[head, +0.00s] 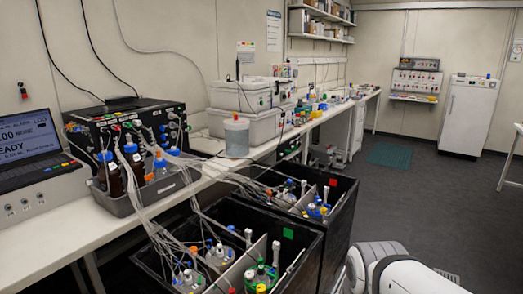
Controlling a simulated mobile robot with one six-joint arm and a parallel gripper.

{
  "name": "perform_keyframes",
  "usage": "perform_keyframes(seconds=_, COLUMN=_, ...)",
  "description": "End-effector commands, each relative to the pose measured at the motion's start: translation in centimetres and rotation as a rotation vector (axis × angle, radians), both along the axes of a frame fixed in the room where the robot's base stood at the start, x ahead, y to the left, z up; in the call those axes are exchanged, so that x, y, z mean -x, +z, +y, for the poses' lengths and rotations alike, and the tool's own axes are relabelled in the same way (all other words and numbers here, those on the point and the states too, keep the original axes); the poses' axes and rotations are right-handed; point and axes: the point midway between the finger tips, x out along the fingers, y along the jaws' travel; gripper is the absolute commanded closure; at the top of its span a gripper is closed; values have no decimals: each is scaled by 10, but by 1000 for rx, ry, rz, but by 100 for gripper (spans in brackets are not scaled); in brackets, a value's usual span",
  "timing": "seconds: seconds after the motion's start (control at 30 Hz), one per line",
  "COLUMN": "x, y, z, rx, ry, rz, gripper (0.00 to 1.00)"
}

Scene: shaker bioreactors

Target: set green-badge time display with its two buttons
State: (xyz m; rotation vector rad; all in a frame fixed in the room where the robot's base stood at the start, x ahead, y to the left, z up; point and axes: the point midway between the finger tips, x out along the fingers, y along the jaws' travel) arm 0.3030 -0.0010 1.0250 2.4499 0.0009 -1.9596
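A green badge (288,233) is on the inner wall of the near black open-topped box (312,262), at its right rear. No time display or pair of buttons can be made out on this box. Its outer right side is seen only at a steep angle and in shadow. Glass vessels (262,277) with tubing stand inside the box. White rounded parts of my arm (405,272) show at the bottom right, to the right of the box. My gripper is not in view, so its opening and its distance from the box cannot be told.
A second black box (345,205) with a red badge (333,182) stands behind the near one. A long white bench (75,218) with a laptop (30,150) and bottles runs along the left wall. The dark floor (400,195) at right is clear before a white refrigerator (468,118).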

Motion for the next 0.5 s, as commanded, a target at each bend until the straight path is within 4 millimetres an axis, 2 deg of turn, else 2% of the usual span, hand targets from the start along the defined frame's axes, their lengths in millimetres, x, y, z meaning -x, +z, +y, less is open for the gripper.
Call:
perform_keyframes(seconds=0.07, x=0, y=0, z=0, rx=0, ry=0, rz=0, gripper=74)
perform_keyframes(seconds=0.37, x=0, y=0, z=0, rx=0, ry=0, rz=0, gripper=98)
perform_keyframes(seconds=0.5, x=0, y=0, z=0, rx=0, ry=0, rz=0, gripper=100)
